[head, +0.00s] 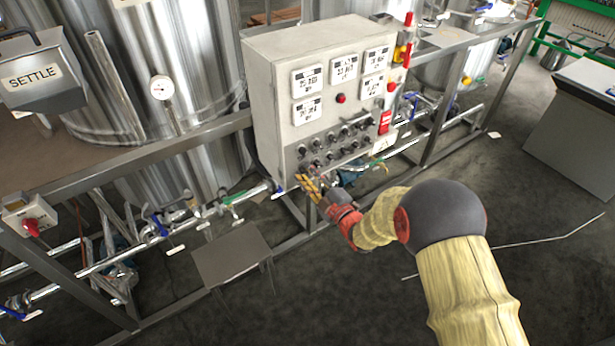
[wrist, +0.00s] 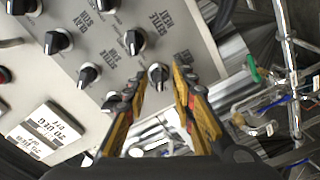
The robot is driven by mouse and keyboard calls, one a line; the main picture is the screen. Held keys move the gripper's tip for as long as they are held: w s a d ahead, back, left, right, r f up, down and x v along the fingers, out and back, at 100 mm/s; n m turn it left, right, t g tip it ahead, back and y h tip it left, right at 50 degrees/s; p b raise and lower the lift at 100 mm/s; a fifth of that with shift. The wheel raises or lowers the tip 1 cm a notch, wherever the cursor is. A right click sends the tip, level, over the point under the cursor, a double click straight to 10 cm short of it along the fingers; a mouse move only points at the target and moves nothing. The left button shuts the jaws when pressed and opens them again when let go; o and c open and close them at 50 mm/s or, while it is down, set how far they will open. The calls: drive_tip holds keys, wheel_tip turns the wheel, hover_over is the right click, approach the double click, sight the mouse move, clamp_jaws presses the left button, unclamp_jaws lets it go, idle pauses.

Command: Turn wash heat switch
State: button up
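The control panel (head: 285,85) is a light grey box with rows of small black knobs on its lower front. No label reading "wash heat" is legible in either view, so I cannot tell which knob is that switch. In the wrist view one black knob (wrist: 158,73) shows in the gap between my fingertips; I cannot tell if they touch it. Other black knobs (wrist: 135,41) sit beside labels that seem to read settle heat and settle stir. My gripper (head: 306,186), with yellow fingers, is open at the panel's lower left edge; its fingers also show in the wrist view (wrist: 159,82).
Several white meters (head: 344,67) and a red button (head: 341,98) sit above the knobs. Steel tanks (head: 180,60) stand behind the frame. Pipes with valves (head: 215,210) run below, near a small grey table (head: 232,255). The floor in front is mostly clear.

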drive_tip(key=c, duration=0.3)
clamp_jaws()
drive_tip(key=shift+m, duration=0.3)
drive_tip(key=shift+f+m, duration=0.1)
drive_tip(key=shift+m, duration=3.5)
drive_tip(key=shift+o, duration=1.5)
unclamp_jaws()
